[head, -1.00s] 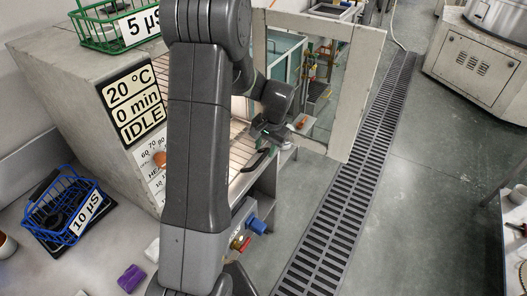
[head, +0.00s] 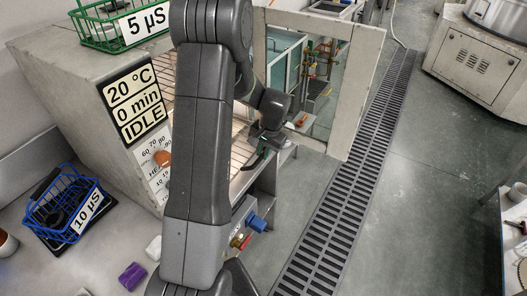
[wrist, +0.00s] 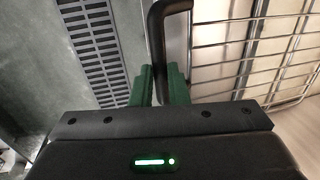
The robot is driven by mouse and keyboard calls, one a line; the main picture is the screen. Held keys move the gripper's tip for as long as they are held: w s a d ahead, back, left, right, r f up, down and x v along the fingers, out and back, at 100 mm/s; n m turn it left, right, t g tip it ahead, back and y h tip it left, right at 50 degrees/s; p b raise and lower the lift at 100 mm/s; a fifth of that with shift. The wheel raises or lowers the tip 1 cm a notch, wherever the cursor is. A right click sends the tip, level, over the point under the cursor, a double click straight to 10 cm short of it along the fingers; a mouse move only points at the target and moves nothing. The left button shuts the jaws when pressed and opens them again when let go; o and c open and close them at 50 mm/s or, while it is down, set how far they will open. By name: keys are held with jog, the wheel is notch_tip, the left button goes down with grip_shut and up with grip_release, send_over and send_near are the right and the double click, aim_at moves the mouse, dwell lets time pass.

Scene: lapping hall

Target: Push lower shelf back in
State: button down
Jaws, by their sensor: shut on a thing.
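The lower shelf, a wire rack with a black handle, shows in the wrist view (wrist: 225,45), sticking out of the grey oven (head: 72,80). In the head view, part of a wire shelf (head: 187,121) shows in the oven opening behind my arm, which hides much of it. My gripper's green fingers (wrist: 160,84) are shut on the black handle (wrist: 156,40) at the shelf's front edge. In the head view my gripper (head: 267,143) is at the oven mouth, beside the open door.
The open oven door (head: 366,75) with its glass stands to the right of my gripper. Blue and red valves (head: 257,223) stick out low at the oven's front. A floor grate (head: 350,190) runs alongside. A blue basket (head: 66,205) and a purple block (head: 132,276) lie on the left bench.

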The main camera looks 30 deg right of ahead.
jog(key=w+a, duration=0.3)
jog(key=w, duration=0.3)
jog(key=w+a+b, duration=0.1)
jog(key=w+a, duration=0.2)
jog(key=w, duration=0.4)
jog(key=w+a, duration=0.4)
jog(key=w, duration=0.2)
jog(key=shift+w+b, duration=0.3)
jog(key=shift+b, duration=0.05)
jog(key=shift+r, duration=0.1)
jog(key=shift+w, duration=0.1)
jog(key=c, duration=1.4)
grip_release()
jog(key=shift+w+a, duration=0.15)
